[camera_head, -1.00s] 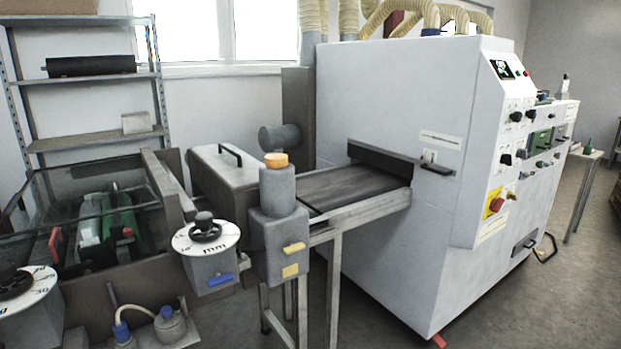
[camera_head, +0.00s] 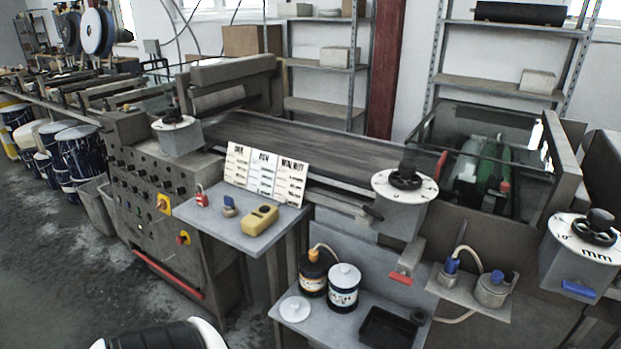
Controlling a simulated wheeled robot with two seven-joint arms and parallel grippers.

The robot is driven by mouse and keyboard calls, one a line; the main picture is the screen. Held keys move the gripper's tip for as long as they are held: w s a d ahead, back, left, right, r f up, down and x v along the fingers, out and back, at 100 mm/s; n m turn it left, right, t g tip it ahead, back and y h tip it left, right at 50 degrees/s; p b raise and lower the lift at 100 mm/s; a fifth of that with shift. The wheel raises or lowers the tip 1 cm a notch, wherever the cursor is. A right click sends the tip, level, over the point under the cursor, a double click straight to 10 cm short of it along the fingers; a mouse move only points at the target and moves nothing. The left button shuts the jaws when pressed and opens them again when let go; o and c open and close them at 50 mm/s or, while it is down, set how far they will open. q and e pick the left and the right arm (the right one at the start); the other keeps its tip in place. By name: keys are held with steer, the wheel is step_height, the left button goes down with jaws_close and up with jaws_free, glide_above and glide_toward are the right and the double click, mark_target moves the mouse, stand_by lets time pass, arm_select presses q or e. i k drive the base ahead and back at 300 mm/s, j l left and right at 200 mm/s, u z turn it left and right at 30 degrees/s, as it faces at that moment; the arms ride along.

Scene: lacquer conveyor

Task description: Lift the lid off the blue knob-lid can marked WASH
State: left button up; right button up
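A can with a pale knob lid (camera_head: 344,272) seated on top stands on a low grey shelf. Its body (camera_head: 343,294) is white with a dark blue band, and the small lettering seems to read WASH. A darker can (camera_head: 312,277) with an orange top and a pale hose stands beside it on the left, nearly touching. A loose round white lid (camera_head: 295,309) with a knob lies flat on the shelf in front of them.
The low shelf (camera_head: 365,302) also holds a black tray (camera_head: 387,329) right of the cans. A grey side table (camera_head: 236,236) above left carries a yellow device (camera_head: 260,219) and cards. A bracket with a blue-topped pot (camera_head: 492,290) juts out at right.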

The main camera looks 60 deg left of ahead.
mark_target(343, 276)
steer(key=u, duration=1.5)
